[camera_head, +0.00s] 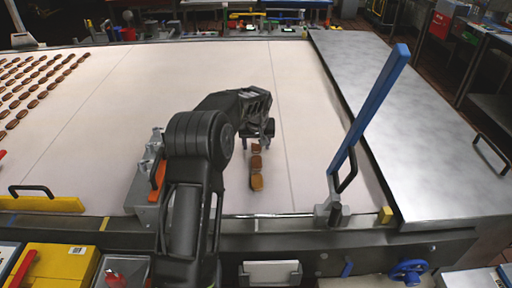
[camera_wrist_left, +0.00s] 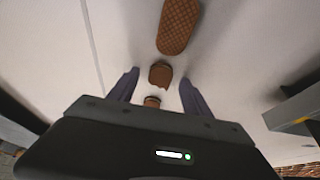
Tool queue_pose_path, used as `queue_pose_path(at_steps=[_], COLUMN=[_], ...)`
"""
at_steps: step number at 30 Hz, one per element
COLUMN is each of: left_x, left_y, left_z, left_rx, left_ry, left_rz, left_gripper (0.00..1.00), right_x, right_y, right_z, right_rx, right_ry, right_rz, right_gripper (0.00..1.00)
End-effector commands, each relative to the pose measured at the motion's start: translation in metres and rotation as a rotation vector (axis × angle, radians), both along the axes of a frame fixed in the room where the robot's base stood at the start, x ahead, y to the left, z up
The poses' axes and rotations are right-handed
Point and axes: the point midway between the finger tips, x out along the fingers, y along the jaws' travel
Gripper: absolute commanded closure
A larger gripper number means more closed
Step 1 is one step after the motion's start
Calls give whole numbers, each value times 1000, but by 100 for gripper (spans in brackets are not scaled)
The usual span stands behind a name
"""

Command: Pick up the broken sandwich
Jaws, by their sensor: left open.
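A broken sandwich lies on the pale belt in two brown pieces. One piece (camera_head: 256,162) has a jagged edge in the left wrist view (camera_wrist_left: 160,74). The other piece (camera_head: 256,148) shows partly in the left wrist view (camera_wrist_left: 152,101), cut off by the gripper body. A whole, longer sandwich (camera_head: 257,182) lies in line with them, nearer me; it is at the top of the left wrist view (camera_wrist_left: 179,26). My left gripper (camera_wrist_left: 157,88) is open, its fingers on either side of the broken pieces, holding nothing. Its height above the belt is unclear. My right gripper is not in view.
Several rows of sandwiches (camera_head: 35,90) lie on the belt at the far left. A blue upright bar (camera_head: 370,115) stands at the right, beside a metal cover (camera_head: 425,130). The belt (camera_head: 130,100) between the rows and my arm is clear.

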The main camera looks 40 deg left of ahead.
Motion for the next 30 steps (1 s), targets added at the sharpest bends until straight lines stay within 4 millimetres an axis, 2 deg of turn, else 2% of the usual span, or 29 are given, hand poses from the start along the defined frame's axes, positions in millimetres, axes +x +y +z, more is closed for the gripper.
queue_pose_path(at_steps=[11,30], left_x=[0,0], left_y=[0,0], left_z=[0,0], left_rx=[0,0], left_ry=[0,0], left_rz=[0,0], left_gripper=[43,94], right_x=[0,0], right_y=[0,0], right_z=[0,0], right_rx=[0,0], right_ry=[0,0], right_rz=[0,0], right_gripper=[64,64])
